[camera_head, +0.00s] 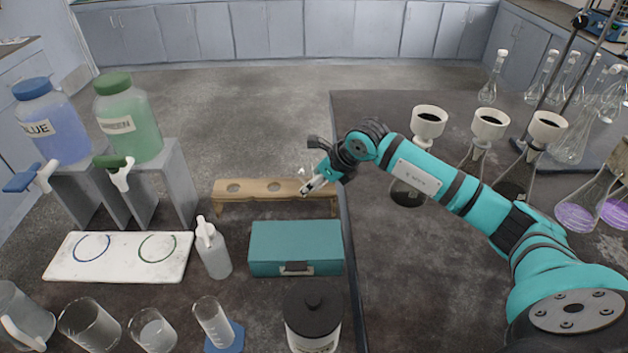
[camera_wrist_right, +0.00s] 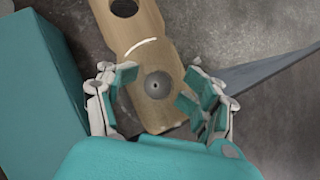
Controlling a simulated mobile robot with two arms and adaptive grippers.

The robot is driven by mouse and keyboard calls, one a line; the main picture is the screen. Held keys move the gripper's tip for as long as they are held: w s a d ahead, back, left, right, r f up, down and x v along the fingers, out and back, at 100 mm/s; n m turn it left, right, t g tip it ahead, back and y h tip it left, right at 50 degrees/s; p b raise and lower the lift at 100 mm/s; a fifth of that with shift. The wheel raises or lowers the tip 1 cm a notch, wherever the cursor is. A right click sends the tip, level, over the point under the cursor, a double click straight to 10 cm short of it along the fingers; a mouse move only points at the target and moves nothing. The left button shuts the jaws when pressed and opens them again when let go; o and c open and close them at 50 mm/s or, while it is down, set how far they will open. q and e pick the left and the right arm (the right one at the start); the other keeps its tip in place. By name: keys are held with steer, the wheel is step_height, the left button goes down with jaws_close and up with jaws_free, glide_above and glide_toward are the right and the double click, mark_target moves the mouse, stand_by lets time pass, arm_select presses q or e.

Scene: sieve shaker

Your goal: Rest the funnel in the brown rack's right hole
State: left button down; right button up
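The funnel (camera_wrist_right: 138,46) is clear glass and shows in the right wrist view as a bright rim arc and a small central dark spot. It is lined up with a round hole near the end of the brown rack (camera_wrist_right: 160,110). I cannot tell whether it rests in the hole or is held just above it. My right gripper (camera_wrist_right: 158,88) has its fingers apart on either side of the funnel; contact with the glass is unclear. In the head view the right gripper (camera_head: 308,188) covers the right end of the rack (camera_head: 258,196). My left gripper is not in view.
A teal box (camera_head: 295,247) stands just in front of the rack, with a lidded jar (camera_head: 313,318) nearer. A white bottle (camera_head: 213,250) stands left of the box. A raised dark table edge (camera_head: 345,215) runs close to the rack's right end. Glass flasks (camera_head: 408,192) stand further right.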

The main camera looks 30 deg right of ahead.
steer(key=o, duration=0.8)
steer(key=shift+s+f, duration=0.3)
steer(key=shift+f, duration=0.2)
steer(key=shift+s+f, duration=0.3)
steer(key=shift+f, duration=0.2)
steer(key=shift+o, duration=0.2)
steer(key=shift+r, duration=0.1)
steer(key=shift+w+d+r+p, duration=0.1)
steer(key=shift+d+r+p, duration=0.1)
steer(key=shift+r+p, duration=0.35)
steer(key=shift+w+d+r+p, duration=0.15)
steer(key=shift+r+p, duration=0.1)
steer(key=shift+r, duration=0.45)
steer(key=shift+a+r+p, duration=0.15)
steer(key=shift+r+p, duration=0.3)
steer(key=shift+r, duration=0.55)
steer(key=shift+a+r+p, duration=0.1)
steer(key=shift+r+p, duration=0.35)
steer(key=shift+r, duration=0.5)
